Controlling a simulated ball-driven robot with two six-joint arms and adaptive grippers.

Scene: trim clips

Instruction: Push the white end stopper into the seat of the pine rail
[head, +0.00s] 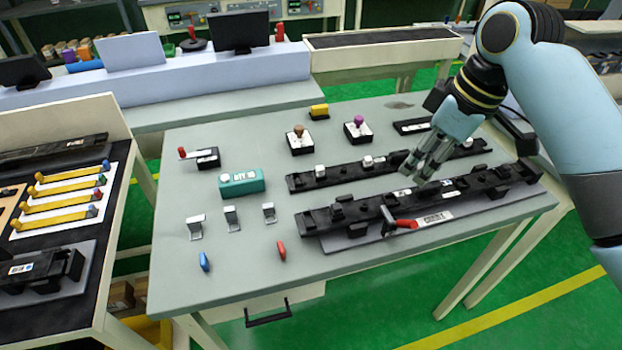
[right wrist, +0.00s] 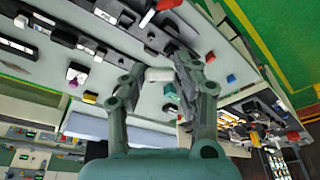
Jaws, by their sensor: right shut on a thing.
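My right gripper (head: 413,176) hangs above the two dark rails on the grey table. In the right wrist view my right gripper (right wrist: 160,78) is shut on a small white piece (right wrist: 159,74), apparently the white end stopper. The head view does not show it clearly between the fingers. The front rail (head: 420,205), dark with a label and a red lever, lies below the fingers. The back rail (head: 340,174), dark with white pieces on it, lies behind. No rail looks pine-coloured, so I cannot tell which is the pine rail. The seat is not distinguishable. My left gripper is out of view.
A teal block (head: 241,182) with white tops stands left of the rails. Small brackets (head: 231,216), a blue clip (head: 204,262) and a red clip (head: 281,251) lie at front left. A red lever (head: 405,224) sticks out of the front rail. Front table centre is clear.

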